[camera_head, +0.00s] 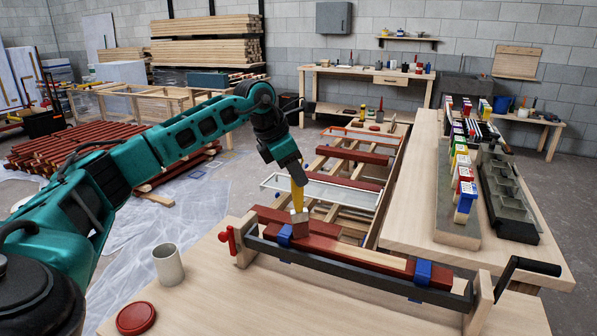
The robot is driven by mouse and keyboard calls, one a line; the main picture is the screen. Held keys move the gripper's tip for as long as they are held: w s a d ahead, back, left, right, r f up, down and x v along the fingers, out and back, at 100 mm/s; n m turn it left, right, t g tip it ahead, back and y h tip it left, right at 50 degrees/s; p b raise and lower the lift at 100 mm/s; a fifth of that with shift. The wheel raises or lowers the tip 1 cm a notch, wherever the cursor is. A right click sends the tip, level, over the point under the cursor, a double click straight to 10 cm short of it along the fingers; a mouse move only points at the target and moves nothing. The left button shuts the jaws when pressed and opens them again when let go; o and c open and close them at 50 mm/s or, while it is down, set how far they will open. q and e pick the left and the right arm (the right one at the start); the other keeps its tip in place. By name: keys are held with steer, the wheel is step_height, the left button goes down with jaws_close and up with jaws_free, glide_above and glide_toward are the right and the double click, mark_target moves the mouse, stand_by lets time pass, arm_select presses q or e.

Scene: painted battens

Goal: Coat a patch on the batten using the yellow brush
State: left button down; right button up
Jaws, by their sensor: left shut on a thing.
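My left gripper (293,172) comes down from the teal arm and is shut on the yellow brush (299,195). The brush points down, its wide head (299,219) at the left part of the batten. I cannot tell whether it touches the surface. The batten (385,276) is dark red with a bare, light wood stretch (372,259) along its top. It lies in a long dark clamp frame (350,272) with blue pads (423,272) near both ends. My right gripper is not in view.
A pale mug (168,265) and a red round lid (136,318) stand at the front left of the table. A red handle (227,240) and a black crank (525,265) stick out at the clamp's ends.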

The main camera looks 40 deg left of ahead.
arm_select(q)
steer(key=shift+s+a+r+p, duration=0.1)
steer(key=shift+a+r+p, duration=0.05)
steer(key=shift+r+p, duration=0.4)
steer(key=shift+s+a+r+p, duration=0.1)
steer(key=shift+r+p, duration=0.2)
steer(key=shift+r, duration=0.35)
steer(key=shift+r+b, duration=0.25)
steer(key=shift+b, duration=0.1)
steer(key=shift+d+r, duration=0.15)
steer(key=shift+r, duration=0.65)
steer(key=shift+s+r, duration=0.1)
steer(key=shift+r, duration=0.55)
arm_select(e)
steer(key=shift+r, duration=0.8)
arm_select(q)
steer(key=shift+d+r, duration=0.1)
step_height(320, 180, up, 3)
steer(key=shift+s+f, duration=0.1)
steer(key=shift+s, duration=0.05)
